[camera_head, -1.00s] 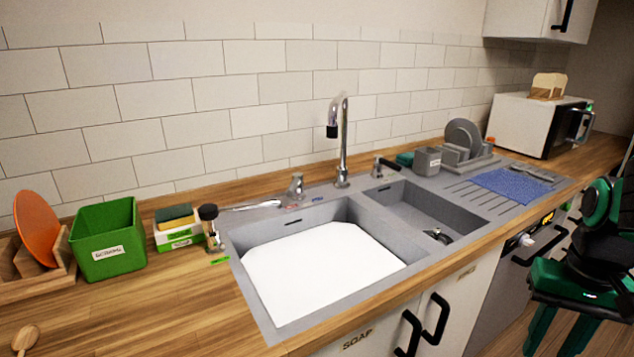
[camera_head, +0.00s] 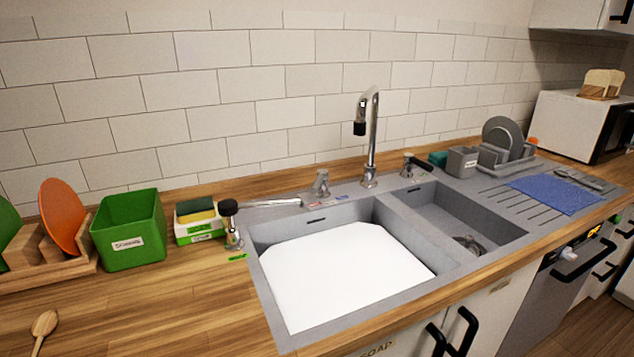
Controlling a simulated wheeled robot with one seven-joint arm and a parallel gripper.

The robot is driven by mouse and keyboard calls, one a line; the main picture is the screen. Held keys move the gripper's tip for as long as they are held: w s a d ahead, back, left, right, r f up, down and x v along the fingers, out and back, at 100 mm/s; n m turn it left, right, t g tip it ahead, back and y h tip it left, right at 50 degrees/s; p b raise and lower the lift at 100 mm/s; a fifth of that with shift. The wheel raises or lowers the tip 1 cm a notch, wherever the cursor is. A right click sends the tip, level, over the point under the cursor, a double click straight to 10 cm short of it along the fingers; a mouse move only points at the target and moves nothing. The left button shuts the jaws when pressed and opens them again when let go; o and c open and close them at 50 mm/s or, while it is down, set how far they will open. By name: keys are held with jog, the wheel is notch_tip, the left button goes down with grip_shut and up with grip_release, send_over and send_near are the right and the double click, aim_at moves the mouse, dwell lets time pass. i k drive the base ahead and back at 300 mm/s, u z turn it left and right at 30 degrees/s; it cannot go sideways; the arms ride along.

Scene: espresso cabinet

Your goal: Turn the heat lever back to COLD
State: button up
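A chrome post (camera_head: 321,184) stands on the sink's back rim, left of the tall chrome tap (camera_head: 370,145). A long chrome bar (camera_head: 270,203) reaches left from near it towards a black knob (camera_head: 229,207) on a short upright chrome stem. I cannot tell whether the bar joins the post or the knob. Small red and blue marks (camera_head: 340,197) lie on the rim by the post; their lettering is too small to read. A second chrome fitting (camera_head: 407,167) with a black handle stands right of the tap. My gripper is out of view.
The grey double sink (camera_head: 285,340) has a white sheet-like surface (camera_head: 335,270) in its left basin. A green box (camera_head: 128,230), sponges (camera_head: 196,212) and a plate rack (camera_head: 55,265) stand left. A dish rack (camera_head: 505,160) and blue cloth (camera_head: 555,193) are right. The front-left worktop is mostly clear.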

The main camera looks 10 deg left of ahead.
aim_at(322, 173)
jog(key=k, duration=1.2)
jog(key=u, duration=0.6)
jog(key=i, duration=1)
